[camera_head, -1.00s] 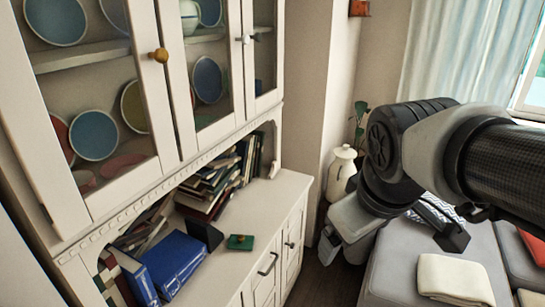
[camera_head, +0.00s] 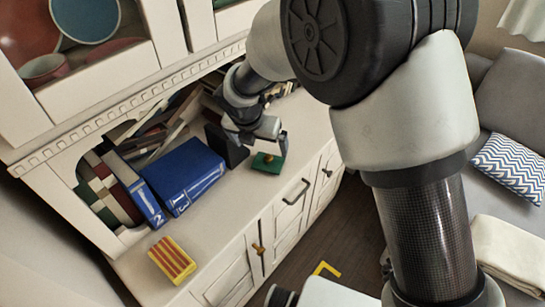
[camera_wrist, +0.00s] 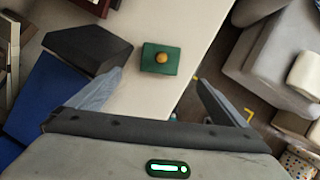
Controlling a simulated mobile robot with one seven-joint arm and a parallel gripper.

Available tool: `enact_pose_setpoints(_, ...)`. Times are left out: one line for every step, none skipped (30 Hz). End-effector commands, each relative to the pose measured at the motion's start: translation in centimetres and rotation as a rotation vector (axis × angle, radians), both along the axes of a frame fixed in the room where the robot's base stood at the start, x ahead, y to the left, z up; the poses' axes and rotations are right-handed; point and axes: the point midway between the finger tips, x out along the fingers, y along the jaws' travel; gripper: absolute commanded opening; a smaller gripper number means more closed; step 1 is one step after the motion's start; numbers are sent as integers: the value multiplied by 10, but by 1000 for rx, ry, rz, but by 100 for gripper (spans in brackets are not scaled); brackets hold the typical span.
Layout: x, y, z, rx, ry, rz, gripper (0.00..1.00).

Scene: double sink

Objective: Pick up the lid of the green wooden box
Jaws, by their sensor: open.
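The green wooden box (camera_head: 267,162) is small and sits on the white cabinet counter, near its front edge. The lid looks closed on the box. My gripper (camera_head: 262,140) is open and empty, above and close to the box in the head view. In the wrist view the box lies beyond and between the two fingertips of my gripper (camera_wrist: 158,82); no contact shows.
A dark block (camera_head: 226,146) stands left of the box, close to my gripper. Blue binders (camera_head: 186,176) and a red-and-yellow striped box (camera_head: 171,260) are further left on the counter. The cabinet shelves rise behind. The floor drops away in front of the counter.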

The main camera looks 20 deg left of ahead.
Motion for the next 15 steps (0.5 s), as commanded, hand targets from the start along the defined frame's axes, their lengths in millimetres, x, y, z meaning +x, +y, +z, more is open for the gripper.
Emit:
enact_pose_setpoints(4, -1, -14, -4, 3, -1, 98)
enact_pose_setpoints(6, 0, -19, -4, 2, -2, 98)
enact_pose_setpoints(10, 0, -28, -3, 3, -2, 98)
enact_pose_setpoints(12, 0, -33, -2, 2, -3, 98)
enact_pose_setpoints(15, 0, -39, -3, 2, -3, 98)
enact_pose_setpoints(17, 1, -46, -2, 2, -4, 98)
enact_pose_setpoints(19, 1, -50, -2, 2, -4, 98)
enact_pose_setpoints(21, 1, -54, -1, 2, -5, 98)
enact_pose_setpoints(24, 1, -58, 0, 1, -4, 98)
enact_pose_setpoints(25, 2, -61, 0, 1, -4, 98)
enact_pose_setpoints(26, 2, -64, 0, 1, -4, 98)
enact_pose_setpoints(27, 2, -66, 1, 1, -4, 98)
enact_pose_setpoints(28, 2, -67, 1, 0, -4, 98)
enact_pose_setpoints(28, 2, -68, 1, 0, -4, 98)
enact_pose_setpoints(29, 2, -70, 0, 1, -4, 98)
